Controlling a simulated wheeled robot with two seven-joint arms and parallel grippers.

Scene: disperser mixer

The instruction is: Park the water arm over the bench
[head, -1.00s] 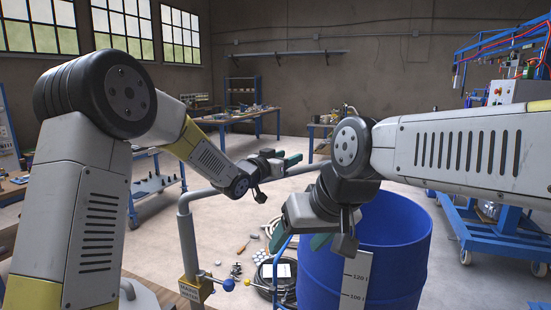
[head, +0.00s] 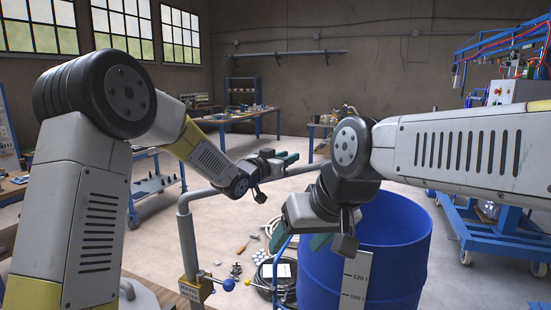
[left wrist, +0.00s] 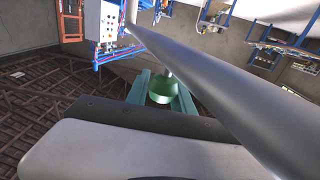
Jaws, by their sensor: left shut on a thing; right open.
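The water arm is a grey pipe: an upright post (head: 187,245) with a level arm (head: 205,193) that runs right toward the blue drum (head: 375,250). My left gripper (head: 288,160) is at this arm, near its far right part. In the left wrist view its green fingers (left wrist: 162,100) are shut around a green cylindrical grip (left wrist: 162,90) beneath the large grey pipe (left wrist: 220,75). My right gripper (head: 320,240) is open, pointing down at the drum's left rim; its fingers are partly hidden. A wooden bench top (head: 165,296) shows at the bottom left, mostly behind my left arm.
A coiled hose (head: 270,275) and small parts lie on the floor left of the drum. A blue wheeled frame (head: 490,230) stands right. Workbenches (head: 240,117) line the back.

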